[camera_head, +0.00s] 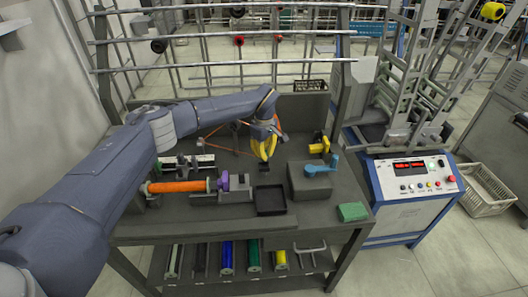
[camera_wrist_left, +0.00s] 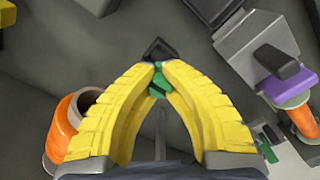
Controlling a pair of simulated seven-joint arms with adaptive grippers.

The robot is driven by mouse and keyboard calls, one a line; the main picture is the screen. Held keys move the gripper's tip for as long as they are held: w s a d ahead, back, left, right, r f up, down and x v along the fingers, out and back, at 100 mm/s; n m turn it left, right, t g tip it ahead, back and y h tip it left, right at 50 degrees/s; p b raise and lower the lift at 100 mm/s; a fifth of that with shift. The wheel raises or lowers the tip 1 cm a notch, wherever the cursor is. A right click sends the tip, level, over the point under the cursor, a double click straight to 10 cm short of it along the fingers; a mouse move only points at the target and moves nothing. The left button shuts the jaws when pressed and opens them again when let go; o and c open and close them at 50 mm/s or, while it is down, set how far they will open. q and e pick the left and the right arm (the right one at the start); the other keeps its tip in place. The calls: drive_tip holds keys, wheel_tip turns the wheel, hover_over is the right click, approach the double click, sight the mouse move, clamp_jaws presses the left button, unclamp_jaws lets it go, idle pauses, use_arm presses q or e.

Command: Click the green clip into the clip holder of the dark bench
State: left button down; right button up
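My left gripper (camera_head: 264,158) has yellow fingers and reaches down over the middle of the dark bench (camera_head: 345,185). In the left wrist view its fingertips (camera_wrist_left: 159,82) are closed together on a small green clip (camera_wrist_left: 158,88). A small black block (camera_wrist_left: 157,50), which looks like the clip holder, is just beyond the tips. It also shows under the gripper in the head view (camera_head: 264,167). I cannot tell whether the clip touches it. The clip is mostly hidden by the fingers. My right gripper is not in view.
A purple clamp (camera_head: 224,181) and an orange roll (camera_head: 178,187) are left of the gripper. A black tray (camera_head: 270,211) is in front. A blue lever (camera_head: 321,165) and a green block (camera_head: 352,211) are to the right. An orange spool (camera_wrist_left: 68,130) stands close by in the wrist view.

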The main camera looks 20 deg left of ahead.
use_arm(q)
drive_tip(key=shift+f, duration=2)
drive_tip(key=c, duration=1.5)
unclamp_jaws()
drive_tip(key=shift+r, duration=0.1)
wheel_tip(320, 180, up, 12)
drive_tip(key=shift+f, duration=0.1)
